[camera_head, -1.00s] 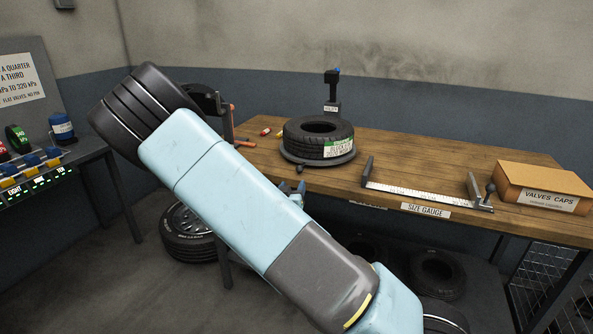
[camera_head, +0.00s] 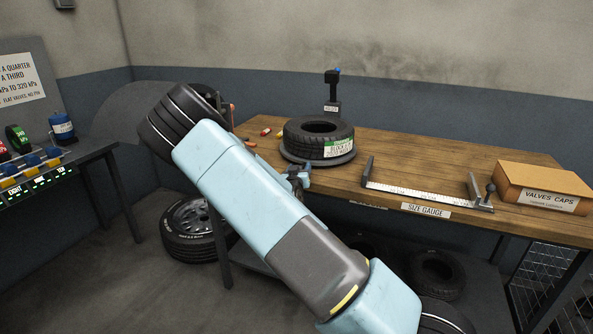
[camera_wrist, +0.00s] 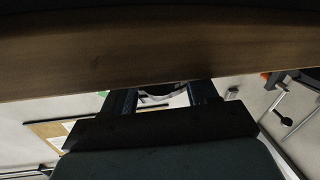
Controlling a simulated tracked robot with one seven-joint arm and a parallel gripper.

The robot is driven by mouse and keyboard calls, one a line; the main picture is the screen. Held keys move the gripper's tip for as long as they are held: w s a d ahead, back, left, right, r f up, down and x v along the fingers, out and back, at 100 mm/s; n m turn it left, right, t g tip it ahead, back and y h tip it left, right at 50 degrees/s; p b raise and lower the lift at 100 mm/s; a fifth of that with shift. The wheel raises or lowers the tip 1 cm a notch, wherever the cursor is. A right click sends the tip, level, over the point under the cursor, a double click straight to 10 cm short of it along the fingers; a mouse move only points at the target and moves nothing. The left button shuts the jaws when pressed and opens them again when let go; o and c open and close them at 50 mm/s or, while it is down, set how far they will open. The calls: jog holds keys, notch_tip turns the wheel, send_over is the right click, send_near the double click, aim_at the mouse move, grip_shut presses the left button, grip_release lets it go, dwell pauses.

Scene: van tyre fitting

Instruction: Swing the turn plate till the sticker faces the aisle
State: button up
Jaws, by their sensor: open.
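The turn plate (camera_head: 335,160) is a dark round disc on the wooden bench, with a black tyre (camera_head: 305,138) lying flat on it. A white and green sticker (camera_head: 338,147) is on the tyre's sidewall, at the front right in the head view. My gripper (camera_head: 299,172) is open at the bench's front edge, just in front of and below the plate's near left rim. It covers the small knob at the plate's front. In the wrist view my two fingers (camera_wrist: 161,97) are apart, with a pale curved shape between them; contact cannot be told.
A size gauge (camera_head: 420,192) and a valve caps box (camera_head: 544,188) are to the right on the bench. A post with a blue top (camera_head: 332,90) stands behind the tyre. Small red and orange items (camera_head: 266,132) lie left of it. The bench edge (camera_wrist: 60,75) crosses close in the wrist view.

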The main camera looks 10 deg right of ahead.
jog(key=shift+c, duration=0.4)
grip_shut()
dwell(0.4)
